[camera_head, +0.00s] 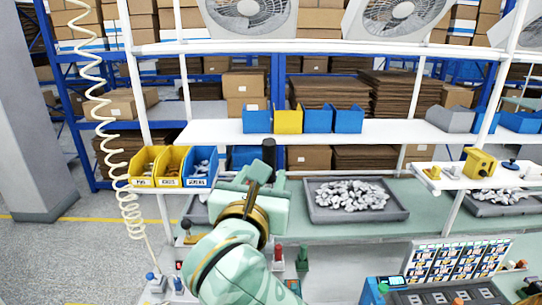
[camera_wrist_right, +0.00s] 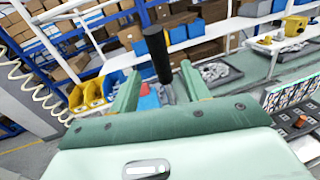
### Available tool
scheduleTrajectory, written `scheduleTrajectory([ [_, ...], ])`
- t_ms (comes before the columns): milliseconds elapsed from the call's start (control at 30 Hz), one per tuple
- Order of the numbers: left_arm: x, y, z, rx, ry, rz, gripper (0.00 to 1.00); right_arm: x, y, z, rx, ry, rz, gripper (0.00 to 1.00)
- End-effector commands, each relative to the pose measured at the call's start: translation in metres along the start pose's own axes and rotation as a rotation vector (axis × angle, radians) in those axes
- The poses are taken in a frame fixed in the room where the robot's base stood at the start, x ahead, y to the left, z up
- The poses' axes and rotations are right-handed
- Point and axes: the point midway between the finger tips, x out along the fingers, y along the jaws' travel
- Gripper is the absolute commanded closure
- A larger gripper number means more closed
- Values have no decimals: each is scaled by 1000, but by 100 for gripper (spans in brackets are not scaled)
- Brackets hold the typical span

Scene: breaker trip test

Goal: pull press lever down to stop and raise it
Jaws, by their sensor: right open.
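A black upright cylindrical grip, apparently the press lever's handle (camera_head: 269,150), stands above the bench in the middle of the head view. The same black handle (camera_wrist_right: 156,52) shows in the right wrist view, slightly tilted, with its lower end between my fingertips. My right gripper (camera_head: 262,178) is open around or just in front of the handle; contact cannot be told. In the wrist view my right gripper (camera_wrist_right: 160,82) has a finger on each side with gaps to the handle. The press body is hidden behind my arm. My left gripper is not in view.
A grey tray of pale parts (camera_head: 356,215) lies to the right on the bench. Yellow bins (camera_head: 142,166) and a blue bin (camera_head: 200,180) hang at the left. A white shelf (camera_head: 350,131) crosses behind. A blue device (camera_head: 375,291) stands at front right.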

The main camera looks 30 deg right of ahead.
Motion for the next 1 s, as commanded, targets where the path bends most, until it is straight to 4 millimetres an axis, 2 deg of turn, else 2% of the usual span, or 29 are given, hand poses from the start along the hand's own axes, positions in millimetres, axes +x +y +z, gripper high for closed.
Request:
scheduleTrajectory([
  [100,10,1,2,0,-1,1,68,31,-2,-2,-1,-7,-6,53],
  [333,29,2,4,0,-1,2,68,74,-1,-3,-1,-4,-5,53],
  [500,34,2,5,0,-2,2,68,88,-1,-1,0,-1,-3,53],
  [767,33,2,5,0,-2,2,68,90,-1,0,1,0,-3,53],
  [800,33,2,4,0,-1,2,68,89,-1,0,1,0,-3,56],
  [967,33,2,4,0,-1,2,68,89,-1,0,0,0,-2,100],
  [1000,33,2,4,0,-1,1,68,89,-1,0,0,0,-2,100],
])
